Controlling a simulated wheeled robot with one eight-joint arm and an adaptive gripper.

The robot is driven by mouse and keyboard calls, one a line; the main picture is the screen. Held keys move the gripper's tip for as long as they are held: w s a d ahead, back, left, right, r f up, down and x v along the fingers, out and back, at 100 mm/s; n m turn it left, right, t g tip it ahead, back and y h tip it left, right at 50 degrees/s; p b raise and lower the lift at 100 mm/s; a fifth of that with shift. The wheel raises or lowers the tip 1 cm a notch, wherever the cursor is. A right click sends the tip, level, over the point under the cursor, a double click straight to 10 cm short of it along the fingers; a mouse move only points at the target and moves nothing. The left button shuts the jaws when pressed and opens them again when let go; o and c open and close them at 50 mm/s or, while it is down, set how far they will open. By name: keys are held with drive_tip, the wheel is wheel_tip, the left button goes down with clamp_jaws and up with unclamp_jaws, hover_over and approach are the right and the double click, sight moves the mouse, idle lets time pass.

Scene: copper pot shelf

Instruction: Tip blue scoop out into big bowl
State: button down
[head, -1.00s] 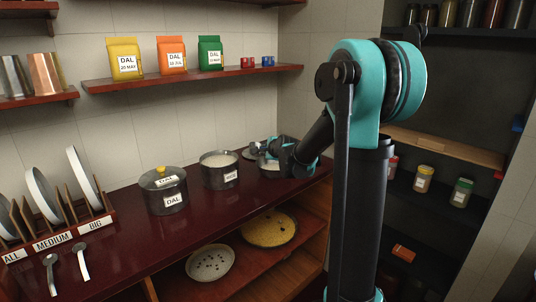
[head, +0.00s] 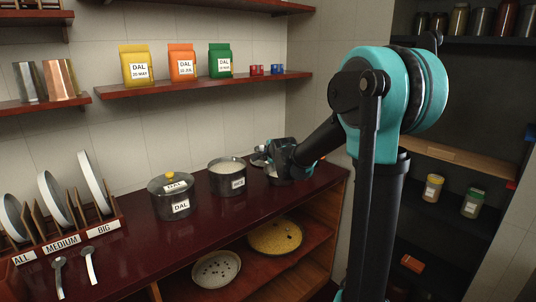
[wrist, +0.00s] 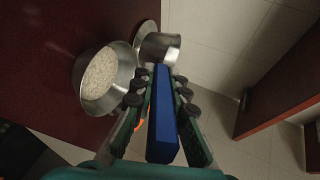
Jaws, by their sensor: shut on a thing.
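In the wrist view my gripper (wrist: 158,92) is shut on the blue handle of the scoop (wrist: 163,125). The scoop's metal cup is beyond the fingertips; its contents are not visible. A metal bowl (wrist: 78,72) holding pale grains is on the dark red counter, just left of the cup in the picture. I cannot tell whether the cup overlaps its rim in height. In the head view my gripper (head: 284,160) is at the counter's far right end, hiding most of that bowl and the scoop.
A grey pot (head: 228,186) with pale contents and a lidded DAL pot (head: 172,203) stand left of my gripper on the counter (head: 130,238). A speckled bowl (head: 215,270) and a pan of yellow grains (head: 275,238) are on the shelf below. A plate rack (head: 75,240) stands at left.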

drive_tip(key=shift+r, duration=2.85)
